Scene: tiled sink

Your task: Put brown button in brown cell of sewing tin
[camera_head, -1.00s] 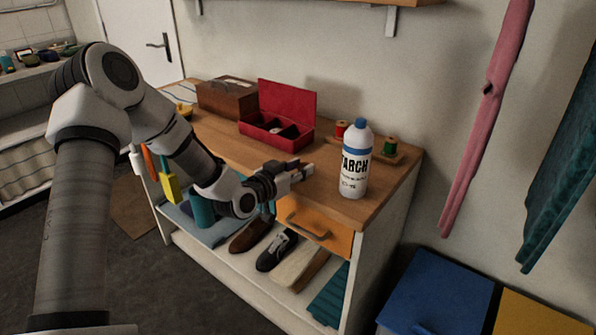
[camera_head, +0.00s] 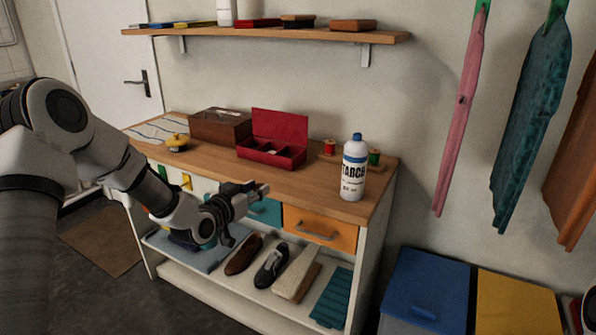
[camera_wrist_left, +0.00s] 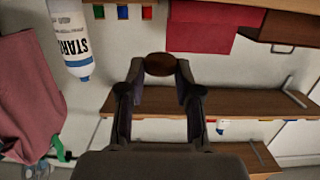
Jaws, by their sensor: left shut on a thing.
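The red sewing tin (camera_head: 264,159) stands on the wooden counter top with its lid raised at the back. Its cells look dark, a small pale thing shows inside, and I cannot make out a brown cell. My left gripper (camera_head: 264,190) is at the counter's front edge, in front of the tin and apart from it. In the left wrist view its fingers (camera_wrist_left: 160,76) are shut on the brown button (camera_wrist_left: 160,64), a dark brown disc at the fingertips. The tin also shows there at the top (camera_wrist_left: 210,33).
A white starch bottle (camera_head: 352,178) stands at the counter's right, before a red spool (camera_head: 330,147) and a green spool (camera_head: 375,157). A brown wooden box (camera_head: 218,127) is left of the tin. A wall shelf (camera_head: 270,34) hangs above. The counter before the tin is clear.

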